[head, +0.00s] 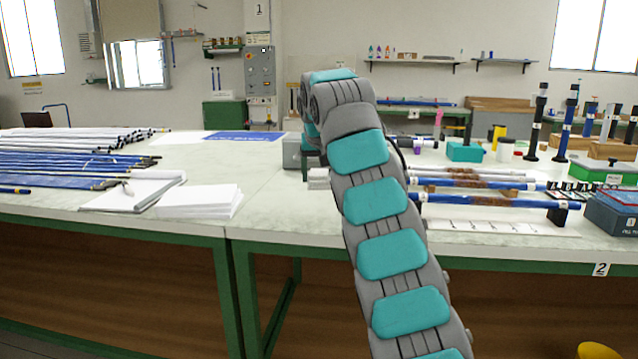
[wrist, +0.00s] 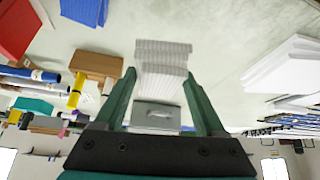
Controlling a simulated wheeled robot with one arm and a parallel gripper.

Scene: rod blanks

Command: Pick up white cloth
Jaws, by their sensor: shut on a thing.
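The white cloth (wrist: 163,52) is a small folded stack with ridged layers, in the middle of the wrist view. My gripper (wrist: 160,78) is shut on it, with one green finger along each side. In the head view the cloth (head: 318,178) shows in part at the left edge of my arm, low over the table. I cannot tell whether the cloth still touches the table.
A grey box (head: 293,152) stands just behind the cloth. A white sheet stack (head: 199,200) and a clipboard (head: 128,192) lie left, near several blue rods (head: 60,165). Rods on supports (head: 490,198) and a dark box (head: 612,214) are right. The table between stack and cloth is clear.

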